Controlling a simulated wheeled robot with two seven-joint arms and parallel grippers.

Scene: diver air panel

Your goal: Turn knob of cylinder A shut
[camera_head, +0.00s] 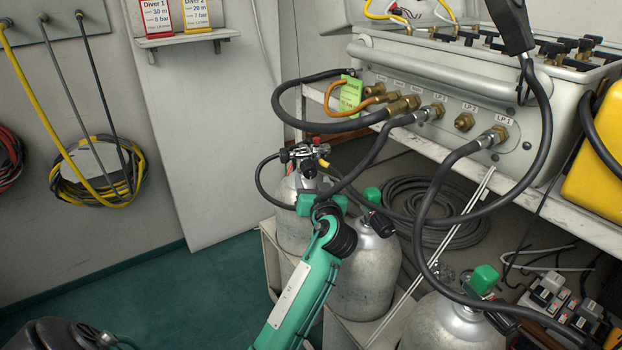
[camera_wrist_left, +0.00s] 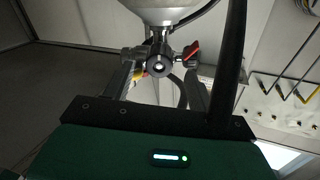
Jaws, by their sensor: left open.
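A silver air cylinder (camera_head: 293,232) stands at the far left of the row under the shelf; no letter is readable on it, so I cannot tell which is cylinder A. Its valve (camera_head: 303,154) has dark fittings on top. My left gripper (camera_head: 309,178) is at this valve, its fingers mostly hidden in the head view. In the left wrist view the left gripper (camera_wrist_left: 160,78) is open, with a finger on each side of a round dark knob (camera_wrist_left: 159,64). Contact is unclear. A red-marked part (camera_wrist_left: 191,49) sits just right of the knob. My right gripper is out of view.
Two more cylinders with green-topped valves, one middle (camera_head: 362,275) and one front (camera_head: 455,328), stand nearby. The air panel case (camera_head: 445,85) sits on the shelf above, with black hoses (camera_head: 430,200) hanging close to the arm. Open floor (camera_head: 190,290) lies to the left.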

